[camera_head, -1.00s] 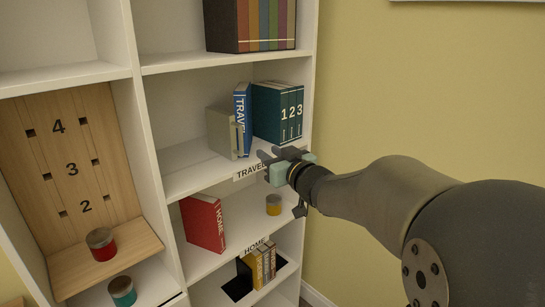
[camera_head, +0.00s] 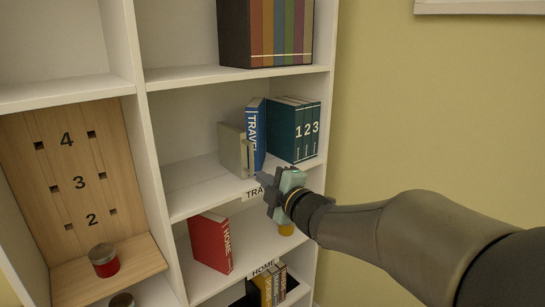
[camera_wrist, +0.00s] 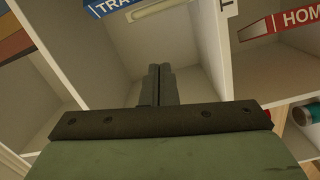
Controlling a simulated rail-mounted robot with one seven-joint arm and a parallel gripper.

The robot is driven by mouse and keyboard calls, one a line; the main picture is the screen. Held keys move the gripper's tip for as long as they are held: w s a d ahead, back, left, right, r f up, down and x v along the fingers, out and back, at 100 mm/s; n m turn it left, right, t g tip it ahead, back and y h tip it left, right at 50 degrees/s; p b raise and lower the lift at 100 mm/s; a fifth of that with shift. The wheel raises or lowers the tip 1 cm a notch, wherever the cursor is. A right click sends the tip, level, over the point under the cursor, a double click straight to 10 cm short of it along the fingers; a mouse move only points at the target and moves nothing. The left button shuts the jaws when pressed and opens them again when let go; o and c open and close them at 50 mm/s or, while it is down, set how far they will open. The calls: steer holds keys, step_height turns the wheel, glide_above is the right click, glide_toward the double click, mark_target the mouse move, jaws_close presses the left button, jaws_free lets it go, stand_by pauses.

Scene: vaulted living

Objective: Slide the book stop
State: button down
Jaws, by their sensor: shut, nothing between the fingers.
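The book stop (camera_head: 233,149), a grey-beige block with an upright handle on its front, stands on the middle shelf (camera_head: 195,187). A slightly tilted blue TRAVEL book (camera_head: 255,135) is close against its right side. My gripper (camera_head: 262,179) is at the shelf's front edge, just below and in front of the book stop and blue book, apart from both. Its fingers (camera_wrist: 160,72) are together and empty in the wrist view. Part of the blue book (camera_wrist: 108,5) shows at that view's top edge. The gripper hides part of the TRAVEL label (camera_head: 255,193).
Teal volumes 1, 2, 3 (camera_head: 293,130) stand right of the blue book. The shelf left of the book stop is clear. Below are a red HOME book (camera_head: 210,243) and a yellow jar (camera_head: 286,229). The upright side panel (camera_head: 325,100) bounds the right.

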mark_target(251, 160)
steer(key=w+a+n+p, duration=0.1)
steer(key=w, duration=0.2)
steer(key=w+a+n+p, duration=0.1)
steer(key=w, duration=0.3)
steer(key=w+a+n+p, duration=0.1)
steer(key=w+p, duration=0.1)
steer(key=w, duration=0.2)
steer(key=shift+a, duration=0.25)
steer(key=shift+f, duration=0.1)
steer(key=shift+w, duration=0.1)
